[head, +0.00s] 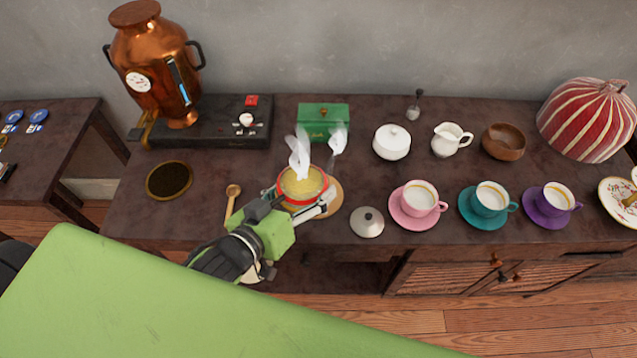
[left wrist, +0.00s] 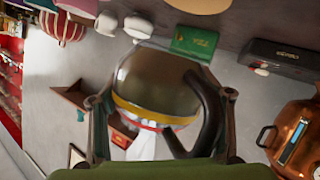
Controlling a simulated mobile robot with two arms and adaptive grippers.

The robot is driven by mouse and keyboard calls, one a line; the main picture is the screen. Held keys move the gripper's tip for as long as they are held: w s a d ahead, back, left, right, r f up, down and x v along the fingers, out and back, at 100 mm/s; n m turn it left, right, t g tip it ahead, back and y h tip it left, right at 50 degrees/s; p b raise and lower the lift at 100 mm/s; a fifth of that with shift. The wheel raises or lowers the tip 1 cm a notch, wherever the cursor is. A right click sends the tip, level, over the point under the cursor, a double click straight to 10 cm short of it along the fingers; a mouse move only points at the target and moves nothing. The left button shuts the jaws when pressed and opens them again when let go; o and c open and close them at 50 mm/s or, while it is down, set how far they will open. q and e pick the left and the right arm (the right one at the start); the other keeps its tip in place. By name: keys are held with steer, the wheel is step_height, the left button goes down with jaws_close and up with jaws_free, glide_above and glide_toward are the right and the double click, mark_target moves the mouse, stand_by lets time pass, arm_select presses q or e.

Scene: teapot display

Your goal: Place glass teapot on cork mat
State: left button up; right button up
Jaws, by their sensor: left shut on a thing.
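The glass teapot (head: 303,184), with yellow liquid and a red rim, is in my left gripper (head: 298,208). White steam-like wisps rise over it. The left wrist view, upside down, shows its glass body (left wrist: 150,80) and dark handle (left wrist: 207,112) between my fingers. The round tan cork mat (head: 331,203) shows beside and partly behind the teapot in the head view. A tan edge (left wrist: 198,4), probably the mat, shows apart from the teapot in the left wrist view. How high the teapot hangs is unclear. My right gripper is not in view.
A grey lid (head: 367,223) lies right of the mat, and a wooden spoon (head: 232,200) lies left. A dark round coaster (head: 169,180) is further left. A green box (head: 323,122) stands behind. A pink cup (head: 418,197) is to the right, and a copper urn (head: 157,70) stands back left.

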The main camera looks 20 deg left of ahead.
mark_target(310, 178)
arm_select(q)
steer(key=w, duration=0.2)
steer(key=w+f, duration=0.1)
steer(key=w, duration=0.1)
steer(key=shift+w+f, duration=0.1)
steer(key=w+f, duration=0.2)
steer(key=f, duration=0.1)
steer(key=w+f, duration=0.2)
steer(key=f, duration=0.1)
steer(key=shift+w, duration=0.4)
steer(key=shift+w+f, duration=0.2)
steer(key=shift+f, duration=1.5)
steer(key=shift+f, duration=0.2)
steer(key=o, duration=1.9)
steer(key=shift+f, duration=0.1)
steer(key=shift+o, duration=0.2)
steer(key=shift+s, duration=0.1)
